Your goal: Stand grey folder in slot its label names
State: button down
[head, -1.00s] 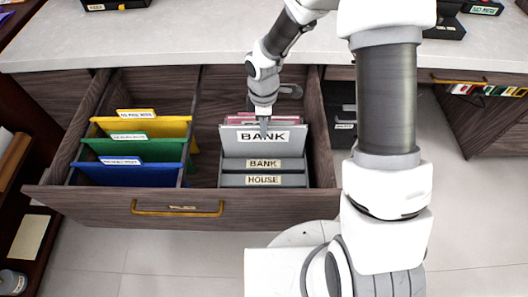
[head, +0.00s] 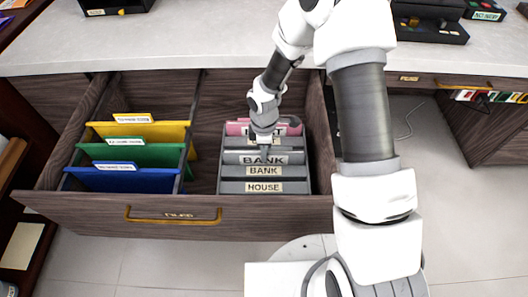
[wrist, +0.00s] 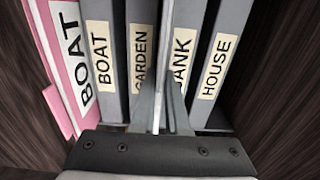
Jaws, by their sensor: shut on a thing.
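The grey folder (head: 235,157), with a white BANK label, is low in the rack, between the BANK divider and the GARDEN divider. In the wrist view it shows nearly edge-on (wrist: 165,50). My gripper (head: 264,148) is shut on its top edge from above; in the wrist view the fingers (wrist: 162,118) straddle it. The grey rack's labelled dividers run from front to back: HOUSE (head: 264,187), BANK (head: 263,171), GARDEN (wrist: 141,60) and BOAT (wrist: 101,60). Whether the folder touches the slot floor is hidden.
A pink folder (head: 236,129) labelled BOAT stands behind the BOAT divider. Yellow (head: 170,132), green (head: 165,155) and blue (head: 140,182) folders stand in the drawer's left part. The drawer front (head: 90,219) and right wall (head: 320,130) bound the rack closely.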

jog(key=c, duration=0.9)
grip_release()
jog(key=shift+f, duration=0.15)
jog(key=d+r+m+t+p, duration=0.1)
jog(key=d+r+m+p, duration=0.1)
jog(key=r, duration=0.9)
jog(key=d+r+m+p, duration=0.1)
jog(key=d+r+p, duration=0.15)
jog(key=r, duration=0.85)
jog(key=s+d+r+m+t, duration=0.1)
jog(key=s+d+r+m, duration=0.1)
jog(key=s+r+m, duration=0.3)
jog(key=s+d+r+m+t, duration=0.2)
jog(key=s+d+r+m, duration=0.1)
jog(key=s+r, duration=0.4)
jog(key=s+d+r+m+t, duration=0.1)
jog(key=s+d+r+m, duration=0.2)
jog(key=s+r+m, duration=0.3)
jog(key=shift+s+r+m+t, duration=0.3)
jog(key=shift+s+r, duration=0.05)
jog(key=shift+r, duration=0.1)
